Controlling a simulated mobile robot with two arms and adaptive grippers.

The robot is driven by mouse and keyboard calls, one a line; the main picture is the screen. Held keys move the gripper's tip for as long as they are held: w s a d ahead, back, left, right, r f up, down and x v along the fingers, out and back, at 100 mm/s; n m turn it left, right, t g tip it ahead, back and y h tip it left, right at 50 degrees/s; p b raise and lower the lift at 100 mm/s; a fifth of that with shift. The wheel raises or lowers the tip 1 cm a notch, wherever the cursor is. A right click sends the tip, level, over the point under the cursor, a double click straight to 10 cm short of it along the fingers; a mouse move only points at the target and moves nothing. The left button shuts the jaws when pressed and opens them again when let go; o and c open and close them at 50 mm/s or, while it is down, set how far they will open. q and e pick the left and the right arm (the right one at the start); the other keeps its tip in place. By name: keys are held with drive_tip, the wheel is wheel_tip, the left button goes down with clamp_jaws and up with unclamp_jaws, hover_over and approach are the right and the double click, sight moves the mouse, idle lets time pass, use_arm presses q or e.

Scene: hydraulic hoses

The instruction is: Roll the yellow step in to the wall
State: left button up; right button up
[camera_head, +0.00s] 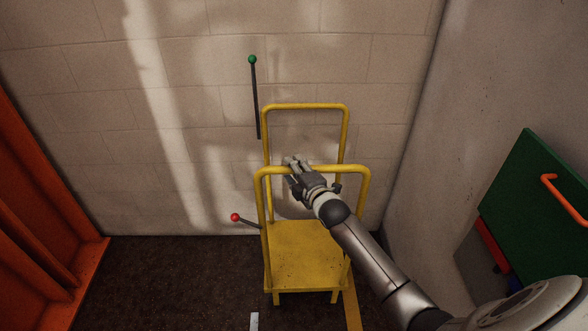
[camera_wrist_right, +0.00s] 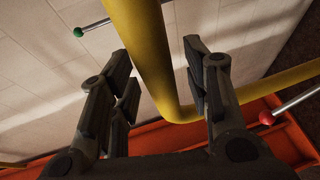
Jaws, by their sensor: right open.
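The yellow step (camera_head: 303,250) stands on the dark floor in front of the block wall (camera_head: 190,130), with a yellow tube hoop at its near side and another at its far side. My right gripper (camera_head: 296,168) is at the near hoop's top bar. In the right wrist view, the yellow tube (camera_wrist_right: 140,50) runs between the open fingers of my right gripper (camera_wrist_right: 160,75), near a bend in the hoop. I cannot tell whether the fingers touch it. The gap between step and wall is hard to judge. My left gripper is not in view.
A green-knobbed rod (camera_head: 252,60) and a red-knobbed rod (camera_head: 235,217) are by the wall, left of the step. An orange structure (camera_head: 40,220) stands at the left. A green panel with an orange handle (camera_head: 535,200) is at the right. Dark floor at left is clear.

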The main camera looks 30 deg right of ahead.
drive_tip(key=shift+w, duration=0.25)
clamp_jaws()
idle(0.3)
